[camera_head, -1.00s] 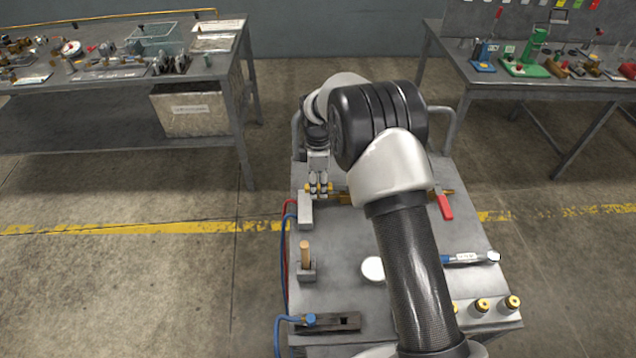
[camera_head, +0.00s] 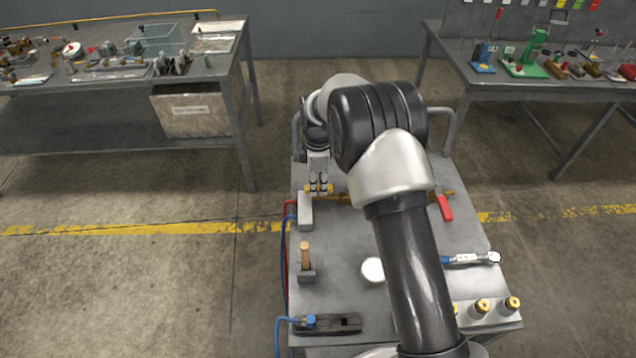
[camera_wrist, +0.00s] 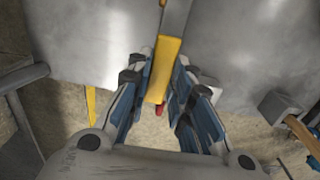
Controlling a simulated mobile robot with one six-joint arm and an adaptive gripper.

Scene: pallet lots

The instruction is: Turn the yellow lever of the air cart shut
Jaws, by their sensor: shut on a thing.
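The air cart (camera_head: 340,250) is a grey metal cart in the middle of the head view. A brass pipe line (camera_head: 345,197) crosses its top toward the far side, partly hidden behind my arm. My gripper (camera_head: 319,188) points down at the left end of this line. In the wrist view, the yellow lever (camera_wrist: 164,68) lies lengthwise between the blue-padded fingers of my gripper (camera_wrist: 162,80), which are shut on it. The lever's pivot is not clear in either view.
A red lever (camera_head: 445,207) sits at the right of the brass line. A grey block (camera_head: 305,211), a wooden-handled tool (camera_head: 305,255), a white disc (camera_head: 373,270), a blue-ended tool (camera_head: 470,258) and brass fittings (camera_head: 482,305) stand on the cart. Benches (camera_head: 235,90) stand behind at both sides.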

